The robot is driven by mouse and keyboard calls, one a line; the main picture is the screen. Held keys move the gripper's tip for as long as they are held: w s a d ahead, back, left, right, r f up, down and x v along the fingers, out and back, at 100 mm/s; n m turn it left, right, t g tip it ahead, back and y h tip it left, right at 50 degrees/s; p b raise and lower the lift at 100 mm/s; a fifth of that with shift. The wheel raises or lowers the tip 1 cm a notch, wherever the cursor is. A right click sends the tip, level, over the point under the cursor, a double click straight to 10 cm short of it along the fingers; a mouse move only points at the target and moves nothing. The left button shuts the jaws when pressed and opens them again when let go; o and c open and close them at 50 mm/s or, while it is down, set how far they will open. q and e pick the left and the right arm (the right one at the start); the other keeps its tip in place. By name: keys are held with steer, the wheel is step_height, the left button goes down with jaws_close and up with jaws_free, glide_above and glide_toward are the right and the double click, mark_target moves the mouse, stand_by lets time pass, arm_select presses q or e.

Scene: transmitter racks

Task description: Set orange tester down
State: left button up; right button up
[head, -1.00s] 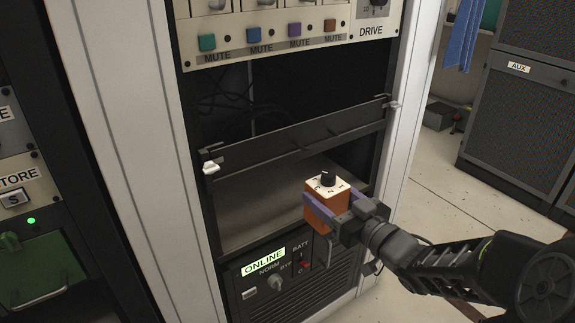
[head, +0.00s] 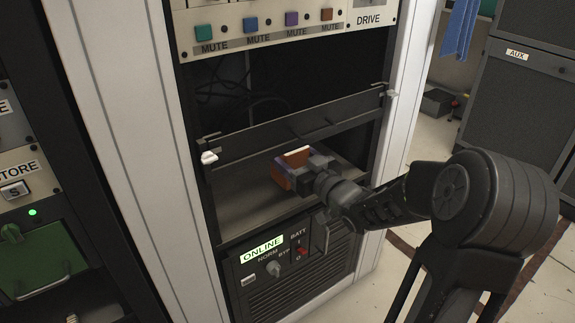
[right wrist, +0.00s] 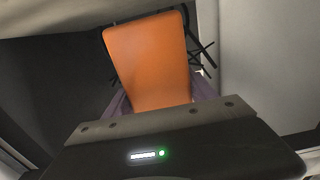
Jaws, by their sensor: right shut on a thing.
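The orange tester (head: 283,175) is in the open rack bay above the shelf (head: 240,200). In the head view my wrist and fingers hide most of it; its pale top shows a little. My right gripper (head: 296,165) is shut on the tester, reaching in from the right. In the right wrist view the tester's plain orange face (right wrist: 148,60) stands between the purple fingers. I cannot tell whether its base touches the shelf. My left gripper is not in view.
A dark bar (head: 300,130) with white-ended latches crosses the bay just above the tester. Cables (head: 230,90) hang in the dark space behind it. Below the shelf is a panel with a lit ONLINE sign (head: 262,249). Bare shelf lies left of the tester.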

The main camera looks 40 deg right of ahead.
steer(key=shift+w, duration=0.25)
steer(key=f+b, duration=0.2)
steer(key=f, duration=0.1)
steer(key=shift+w+f, duration=0.3)
steer(key=shift+w, duration=0.1)
steer(key=shift+r, duration=0.1)
steer(key=shift+f+b, duration=0.25)
steer(key=shift+b, duration=0.05)
steer(key=o, duration=1.8)
steer(key=shift+o, duration=0.2)
